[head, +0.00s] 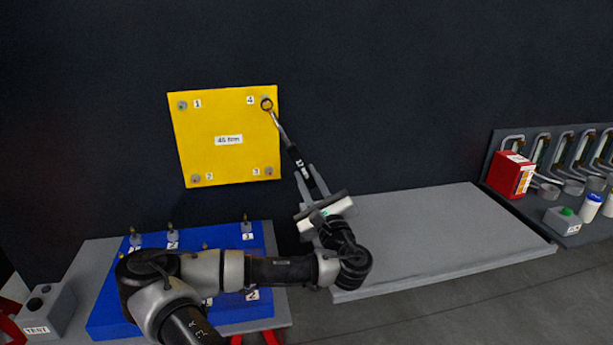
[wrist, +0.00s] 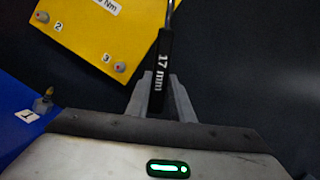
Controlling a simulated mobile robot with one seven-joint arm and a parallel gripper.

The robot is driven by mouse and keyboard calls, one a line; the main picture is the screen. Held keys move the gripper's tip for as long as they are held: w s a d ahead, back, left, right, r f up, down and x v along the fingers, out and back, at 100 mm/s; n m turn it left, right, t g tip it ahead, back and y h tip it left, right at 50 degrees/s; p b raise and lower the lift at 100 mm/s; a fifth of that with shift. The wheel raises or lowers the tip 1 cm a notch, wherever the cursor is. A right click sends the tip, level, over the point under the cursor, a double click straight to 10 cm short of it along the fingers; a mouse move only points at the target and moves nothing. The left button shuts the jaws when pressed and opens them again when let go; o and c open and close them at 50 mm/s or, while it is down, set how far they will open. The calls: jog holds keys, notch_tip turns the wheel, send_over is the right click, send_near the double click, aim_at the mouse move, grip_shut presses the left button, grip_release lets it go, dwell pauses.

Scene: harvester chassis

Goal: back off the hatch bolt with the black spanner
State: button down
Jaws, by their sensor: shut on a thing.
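The yellow hatch (head: 225,150) is on the dark wall, with numbered bolts at its corners and a torque label in its middle. The black spanner (head: 292,152) has its ring end around or over bolt 4 (head: 266,103) at the hatch's upper right; I cannot tell how far it is seated. My gripper (head: 310,185) is shut on the spanner's black handle, below and right of the hatch. In the wrist view the handle (wrist: 162,70) reads 17 mm and stands between the fingers; the ring end is out of that view. Bolts 2 (wrist: 44,16) and 3 (wrist: 120,67) show there.
A blue plate (head: 180,262) with numbered fittings lies at lower left, beside a grey TEST box (head: 45,308). A bare grey bench (head: 430,230) stands right of my gripper. A red box (head: 511,174) and a green-button box (head: 563,220) are at far right.

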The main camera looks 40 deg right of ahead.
jog(key=s+a, duration=0.3)
jog(key=s, duration=0.2)
jog(key=shift+s+a, duration=0.2)
jog(key=shift+s, duration=0.1)
jog(key=shift+w+r, duration=0.1)
dwell(1.1)
